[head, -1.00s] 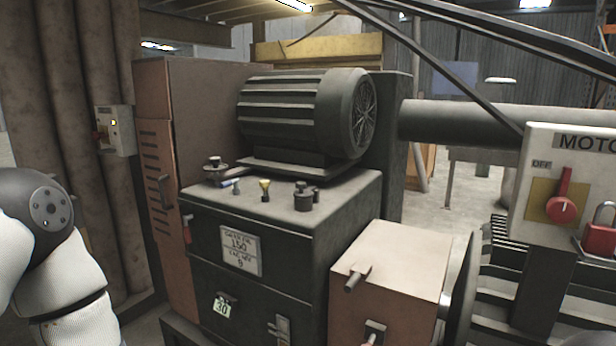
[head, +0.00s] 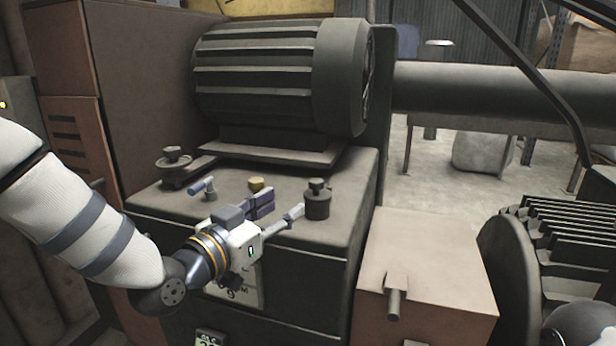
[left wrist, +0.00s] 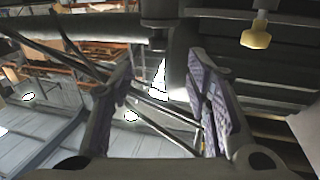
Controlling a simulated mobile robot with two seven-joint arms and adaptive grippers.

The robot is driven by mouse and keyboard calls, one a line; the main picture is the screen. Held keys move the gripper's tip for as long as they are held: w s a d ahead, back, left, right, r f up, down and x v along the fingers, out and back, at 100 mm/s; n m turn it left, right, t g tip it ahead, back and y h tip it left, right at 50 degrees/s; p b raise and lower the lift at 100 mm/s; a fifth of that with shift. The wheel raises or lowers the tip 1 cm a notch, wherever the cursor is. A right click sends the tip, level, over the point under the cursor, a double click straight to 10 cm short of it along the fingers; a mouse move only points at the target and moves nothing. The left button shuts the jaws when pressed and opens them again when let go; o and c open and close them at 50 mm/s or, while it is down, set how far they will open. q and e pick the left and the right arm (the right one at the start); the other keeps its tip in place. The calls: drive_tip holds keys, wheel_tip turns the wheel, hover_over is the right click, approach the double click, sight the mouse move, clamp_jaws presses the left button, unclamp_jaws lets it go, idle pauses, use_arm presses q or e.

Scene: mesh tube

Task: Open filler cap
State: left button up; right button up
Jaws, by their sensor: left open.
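My left gripper (head: 282,208) reaches in from the left over the front edge of the dark tank (head: 300,262). It is open and empty, its purple-padded fingers apart, also in the left wrist view (left wrist: 163,90). A dark round cap on a short neck (head: 317,200) stands upright on the tank top, just beyond and right of the fingertips. It seems to be the dark fitting (left wrist: 160,14) above the finger gap in the upside-down left wrist view; no contact shows. A second dark capped fitting (head: 173,165) stands at the tank's back left. My right gripper is not in view.
A yellow knob (head: 257,184) and a blue-handled valve (head: 203,188) stand behind the left gripper. A ribbed motor (head: 280,80) sits above the tank's rear. A brown box (head: 425,260) with a peg stands right of the tank.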

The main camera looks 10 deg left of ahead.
sight(313, 187)
use_arm(q)
drive_tip(key=b+x, duration=0.1)
drive_tip(key=x, duration=1)
drive_tip(key=shift+s+d, duration=0.1)
drive_tip(key=shift+d, duration=0.1)
drive_tip(key=shift+w+d+r+b, duration=0.2)
drive_tip(key=shift+w+d+b, duration=0.1)
drive_tip(key=shift+w, duration=0.2)
clamp_jaws()
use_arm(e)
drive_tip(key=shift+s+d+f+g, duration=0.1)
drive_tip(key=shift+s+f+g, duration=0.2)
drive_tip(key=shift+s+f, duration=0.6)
